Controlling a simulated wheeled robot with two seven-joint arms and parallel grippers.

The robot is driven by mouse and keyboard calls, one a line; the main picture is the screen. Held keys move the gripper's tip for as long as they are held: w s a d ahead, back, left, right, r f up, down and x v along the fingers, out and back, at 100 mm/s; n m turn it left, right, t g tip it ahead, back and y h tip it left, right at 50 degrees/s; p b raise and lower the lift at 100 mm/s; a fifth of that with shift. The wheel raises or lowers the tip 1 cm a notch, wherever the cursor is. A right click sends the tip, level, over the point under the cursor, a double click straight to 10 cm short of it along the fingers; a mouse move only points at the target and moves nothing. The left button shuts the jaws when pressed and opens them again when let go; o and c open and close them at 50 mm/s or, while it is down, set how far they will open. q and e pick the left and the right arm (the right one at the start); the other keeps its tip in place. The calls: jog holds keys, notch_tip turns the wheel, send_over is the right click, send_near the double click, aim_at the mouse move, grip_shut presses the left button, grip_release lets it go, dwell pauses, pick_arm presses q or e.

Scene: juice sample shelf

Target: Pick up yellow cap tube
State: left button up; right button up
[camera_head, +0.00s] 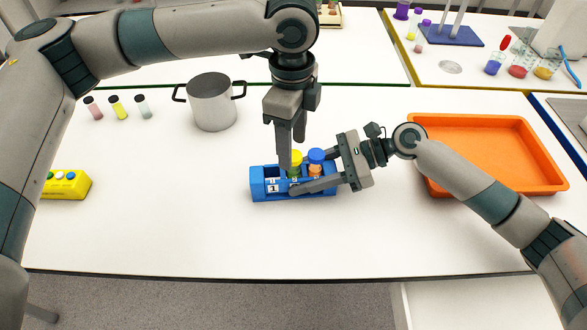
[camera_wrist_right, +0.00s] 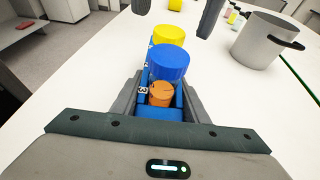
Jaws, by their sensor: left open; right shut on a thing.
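The yellow cap tube (camera_head: 296,158) stands upright in a numbered blue rack (camera_head: 258,190), next to a blue cap tube (camera_head: 316,156) with orange contents. The right wrist view also shows the yellow cap (camera_wrist_right: 169,34) behind the blue cap (camera_wrist_right: 169,62). My left gripper (camera_head: 291,150) points down at the yellow cap with its fingers apart. Its fingertips show at the top of the right wrist view (camera_wrist_right: 175,12), with a gap between them. My right gripper (camera_head: 314,176) is shut on the rack from its right end, with a finger along each long side.
A grey pot (camera_head: 211,103) stands behind the rack, with several small black-capped tubes (camera_head: 117,108) to its left. An orange tray (camera_head: 548,185) lies to the right. A yellow button box (camera_head: 66,184) is at the left. The table's front is clear.

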aim_at(294, 173)
pick_arm(q)
jog(key=shift+w+f, duration=0.1)
jog(key=shift+f, duration=2.5)
jog(key=c, duration=1.2)
